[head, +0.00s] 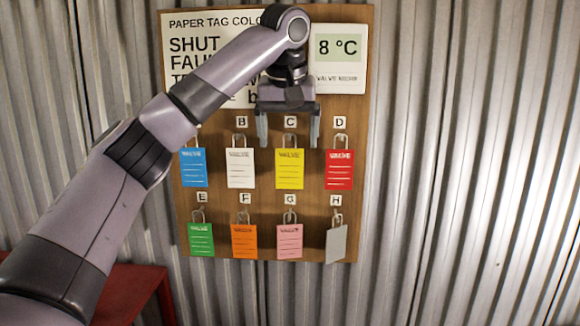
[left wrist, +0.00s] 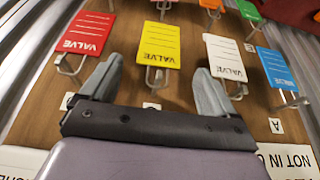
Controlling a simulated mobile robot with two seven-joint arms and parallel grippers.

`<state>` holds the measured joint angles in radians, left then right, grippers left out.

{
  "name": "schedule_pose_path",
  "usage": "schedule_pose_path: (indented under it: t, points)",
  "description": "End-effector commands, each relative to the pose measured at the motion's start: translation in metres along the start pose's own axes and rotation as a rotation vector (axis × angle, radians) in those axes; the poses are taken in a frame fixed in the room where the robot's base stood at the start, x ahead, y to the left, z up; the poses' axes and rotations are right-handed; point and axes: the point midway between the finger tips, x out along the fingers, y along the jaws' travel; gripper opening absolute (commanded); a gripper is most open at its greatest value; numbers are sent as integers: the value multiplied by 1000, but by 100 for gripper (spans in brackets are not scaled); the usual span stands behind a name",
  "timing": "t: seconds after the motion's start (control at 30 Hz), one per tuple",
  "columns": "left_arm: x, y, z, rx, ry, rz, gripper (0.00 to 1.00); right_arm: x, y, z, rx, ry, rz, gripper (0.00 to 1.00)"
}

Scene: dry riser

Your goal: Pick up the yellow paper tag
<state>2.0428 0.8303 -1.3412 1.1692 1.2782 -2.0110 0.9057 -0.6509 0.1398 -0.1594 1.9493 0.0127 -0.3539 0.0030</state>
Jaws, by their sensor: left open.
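The yellow paper tag (head: 289,170) hangs from a metal hook under the letter C on the wooden board, in the upper row. It also shows in the left wrist view (left wrist: 159,45), ahead of the fingers and between their lines. My left gripper (head: 289,142) is open in front of the board, its fingers pointing down on either side of the C label, just above the yellow tag. In the left wrist view its two fingers (left wrist: 153,85) are apart with nothing between them but the hook and board behind. My right gripper is not in view.
A white tag (head: 240,168) hangs left of the yellow one and a red tag (head: 339,170) right of it. A blue tag (head: 194,168) and a lower row with green, orange, pink and grey tags (head: 336,244) share the board. A red table (head: 135,290) stands lower left.

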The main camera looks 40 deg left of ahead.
Motion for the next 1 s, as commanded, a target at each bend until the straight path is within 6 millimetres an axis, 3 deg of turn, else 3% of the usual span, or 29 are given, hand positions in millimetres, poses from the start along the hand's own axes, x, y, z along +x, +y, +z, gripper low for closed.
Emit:
schedule_pose_path:
  t: [0.43,0.83,0.87,1.0]
  points:
    - [43,1,1,2,-2,-1,89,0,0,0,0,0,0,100]
    - [49,0,0,1,1,0,89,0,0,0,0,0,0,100]
    - [49,1,0,1,1,0,83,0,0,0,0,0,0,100]
    - [49,1,0,1,1,0,37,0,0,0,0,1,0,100]
